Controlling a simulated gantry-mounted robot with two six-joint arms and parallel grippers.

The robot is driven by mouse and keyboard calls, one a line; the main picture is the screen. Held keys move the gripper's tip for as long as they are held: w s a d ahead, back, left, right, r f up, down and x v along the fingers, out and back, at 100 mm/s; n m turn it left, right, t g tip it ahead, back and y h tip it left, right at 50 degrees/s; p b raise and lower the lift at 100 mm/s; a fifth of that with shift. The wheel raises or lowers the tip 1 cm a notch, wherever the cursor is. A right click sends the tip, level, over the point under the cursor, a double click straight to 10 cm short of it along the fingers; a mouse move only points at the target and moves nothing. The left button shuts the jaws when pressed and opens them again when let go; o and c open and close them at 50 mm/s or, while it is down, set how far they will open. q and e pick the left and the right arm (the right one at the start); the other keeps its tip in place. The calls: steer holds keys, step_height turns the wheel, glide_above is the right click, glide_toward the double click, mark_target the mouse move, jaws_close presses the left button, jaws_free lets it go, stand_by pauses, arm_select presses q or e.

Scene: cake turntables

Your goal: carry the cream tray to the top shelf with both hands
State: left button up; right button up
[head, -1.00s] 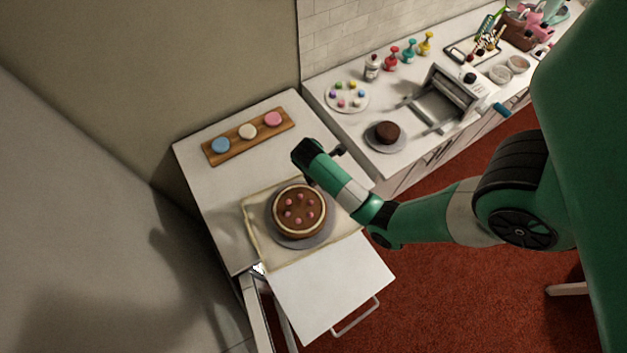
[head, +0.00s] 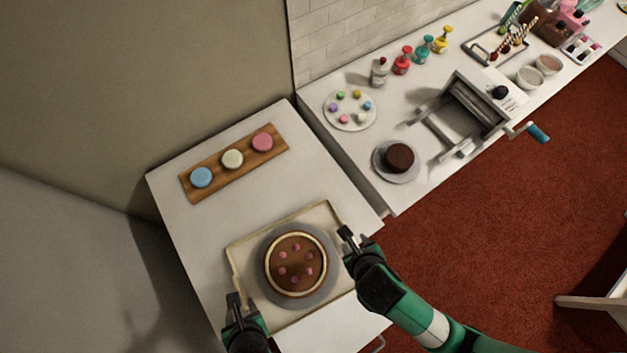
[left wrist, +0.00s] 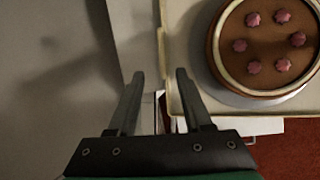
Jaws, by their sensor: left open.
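The cream tray (head: 322,216) lies flat on the white counter and carries a grey round plate (head: 327,283) with a brown cake (head: 296,256) topped with pink dots. My left gripper (head: 240,302) is open by the tray's near left edge. In the left wrist view, the open fingers (left wrist: 160,97) point at the tray's rim (left wrist: 176,62), with the right finger close to it; contact is not clear. My right gripper (head: 354,237) is beside the tray's right edge, its fingers seeming apart. The top shelf is not identifiable in these views.
A wooden board (head: 216,180) with three coloured cakes lies behind the tray. The adjoining counter holds a small dark cake (head: 399,157), a plate of coloured sweets (head: 350,110), a cranked machine (head: 466,112) and bottles. Open red floor (head: 520,210) lies at right.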

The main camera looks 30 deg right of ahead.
arm_select(q)
steer(key=shift+s+f, duration=0.1)
steer(key=shift+s, duration=0.2)
steer(key=x, duration=1.1)
steer(key=shift+w+f, duration=0.1)
steer(key=shift+f, duration=0.2)
arm_select(e)
steer(key=x, duration=1.1)
steer(key=shift+w+f, duration=0.1)
steer(key=shift+f, duration=0.15)
arm_select(q)
jaws_close()
arm_select(e)
jaws_close()
arm_select(q)
steer(key=shift+r, duration=0.1)
arm_select(e)
steer(key=shift+d+r, duration=0.1)
